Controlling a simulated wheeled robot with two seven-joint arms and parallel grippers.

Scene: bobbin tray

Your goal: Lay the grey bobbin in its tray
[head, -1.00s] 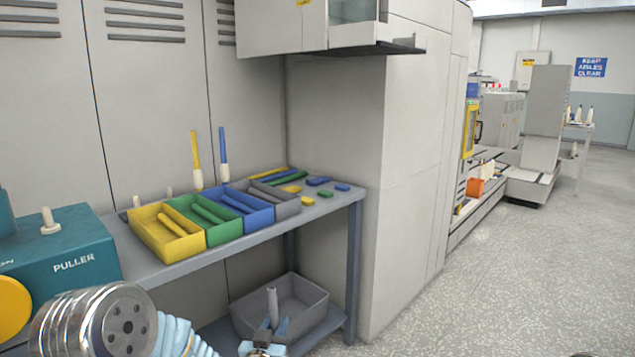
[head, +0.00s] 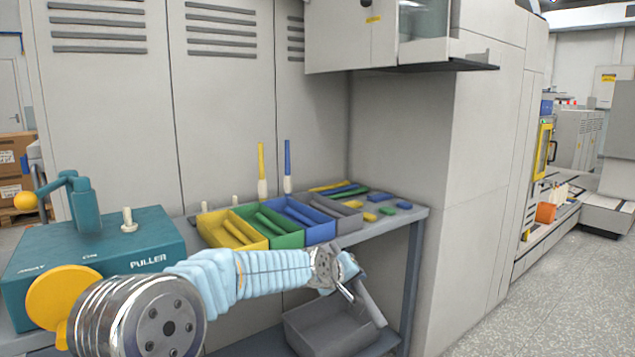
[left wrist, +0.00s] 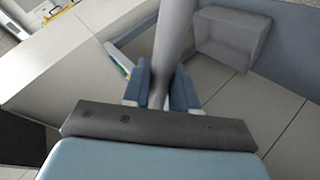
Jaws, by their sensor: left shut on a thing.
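The grey bobbin (head: 370,304) is held in my left gripper (head: 350,284), in front of the bench and above the grey bin. It is tilted, its lower end to the right in the head view. In the left wrist view the bobbin (left wrist: 174,35) runs between the two blue fingers of the left gripper (left wrist: 161,88), which are shut on it. The grey tray (head: 349,227) is at the right end of the tray row on the bench, beyond and above the gripper. Its inside is only partly visible. My right gripper is not in view.
Yellow (head: 251,244), green (head: 287,241) and blue (head: 320,233) trays holding bobbins stand left of the grey tray. The grey bin (head: 318,328) is below the bench. Loose coloured pieces lie right of the trays. The teal puller (head: 95,250) stands at the left.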

